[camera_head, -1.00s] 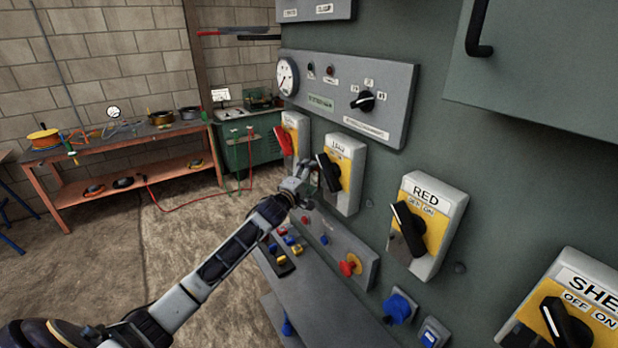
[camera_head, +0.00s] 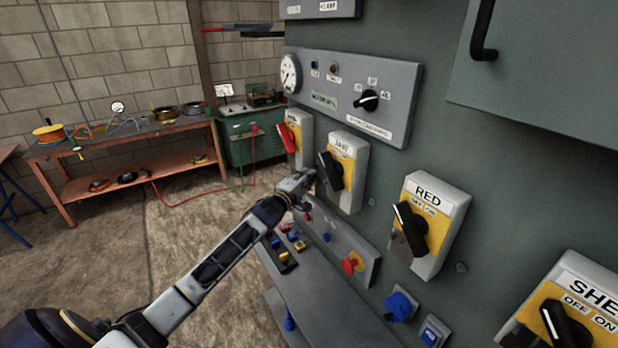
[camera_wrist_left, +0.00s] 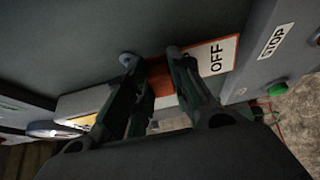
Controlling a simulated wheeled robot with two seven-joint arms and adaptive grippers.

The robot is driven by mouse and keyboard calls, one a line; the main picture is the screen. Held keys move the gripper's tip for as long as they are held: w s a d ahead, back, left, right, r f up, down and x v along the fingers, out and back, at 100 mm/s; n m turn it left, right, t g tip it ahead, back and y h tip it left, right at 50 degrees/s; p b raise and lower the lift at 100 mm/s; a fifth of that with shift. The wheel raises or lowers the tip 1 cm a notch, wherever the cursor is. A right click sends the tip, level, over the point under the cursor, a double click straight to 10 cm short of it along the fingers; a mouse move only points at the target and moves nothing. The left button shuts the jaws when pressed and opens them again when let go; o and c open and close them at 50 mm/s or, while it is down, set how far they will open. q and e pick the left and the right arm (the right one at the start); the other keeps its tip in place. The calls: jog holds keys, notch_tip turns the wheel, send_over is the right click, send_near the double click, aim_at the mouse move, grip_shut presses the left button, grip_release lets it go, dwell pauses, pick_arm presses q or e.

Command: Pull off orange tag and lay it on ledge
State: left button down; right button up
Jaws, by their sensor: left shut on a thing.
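My left gripper (camera_head: 299,184) is beside the second switch box (camera_head: 345,172), just left of its black handle. In the left wrist view its fingers (camera_wrist_left: 153,60) are shut on the orange tag (camera_wrist_left: 160,82). The tag's pale part with the word OFF (camera_wrist_left: 215,62) sticks out to the right of the fingers. The tag cannot be made out in the head view. The grey ledge (camera_head: 312,290) runs along the machine below the switches. My right gripper is not in view.
Several small red, blue and yellow items (camera_head: 288,244) lie at the ledge's far end. A low panel with a red mushroom button (camera_head: 352,262) and a blue socket (camera_head: 400,306) stand out from the machine wall. A workbench (camera_head: 130,150) is far left.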

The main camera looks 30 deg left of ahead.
pick_arm(q)
jog(key=shift+s+a+p, duration=0.6)
jog(key=shift+s+a, duration=0.25)
jog(key=shift+s, duration=0.25)
jog(key=shift+s+d, duration=0.1)
